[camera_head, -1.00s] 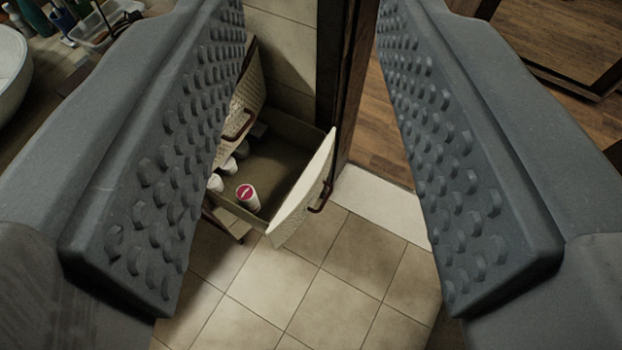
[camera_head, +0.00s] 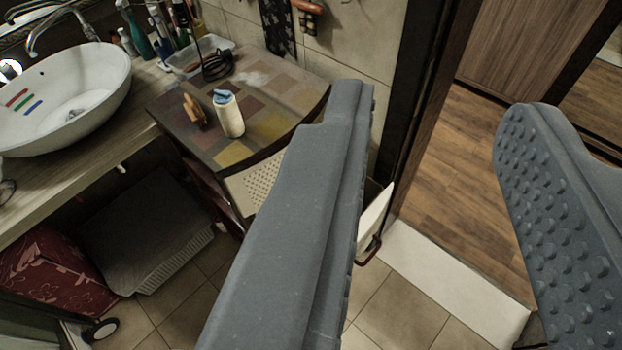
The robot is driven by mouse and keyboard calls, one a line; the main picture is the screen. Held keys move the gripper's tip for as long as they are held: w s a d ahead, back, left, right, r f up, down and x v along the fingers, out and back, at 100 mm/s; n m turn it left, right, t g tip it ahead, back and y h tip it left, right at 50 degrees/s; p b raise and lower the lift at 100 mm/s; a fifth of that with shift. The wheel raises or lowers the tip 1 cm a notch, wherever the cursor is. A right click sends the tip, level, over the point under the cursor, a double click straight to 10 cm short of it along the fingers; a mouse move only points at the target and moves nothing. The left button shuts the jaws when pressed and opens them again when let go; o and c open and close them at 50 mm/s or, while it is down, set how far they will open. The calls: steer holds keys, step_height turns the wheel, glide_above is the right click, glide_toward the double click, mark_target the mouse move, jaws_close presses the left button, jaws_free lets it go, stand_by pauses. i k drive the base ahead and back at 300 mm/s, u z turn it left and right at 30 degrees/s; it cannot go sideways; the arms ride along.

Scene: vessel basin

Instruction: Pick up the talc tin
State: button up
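My gripper (camera_head: 437,105) is open, its two grey studded fingers wide apart with nothing between them. A white cylindrical container with a blue top (camera_head: 229,113) stands upright on the checkered cabinet top (camera_head: 272,108), left of my left finger and apart from it. I cannot tell from its surface whether it is the talc tin. The pulled-out drawer (camera_head: 376,222) shows only its pale front and handle beside my left finger. That finger hides the drawer's inside and any containers in it.
A wooden brush-like object (camera_head: 194,110) sits beside the white container. A white basin (camera_head: 68,98) stands on the counter at left, with bottles and a clear tray (camera_head: 200,57) behind. A dark door frame (camera_head: 425,90) rises behind the drawer. Tiled floor (camera_head: 400,305) is clear in front.

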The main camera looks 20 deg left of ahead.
mark_target(229, 115)
steer(key=z, duration=1.1)
steer(key=k, duration=1.3)
steer(key=u, duration=1.3)
steer(key=i, duration=1.65)
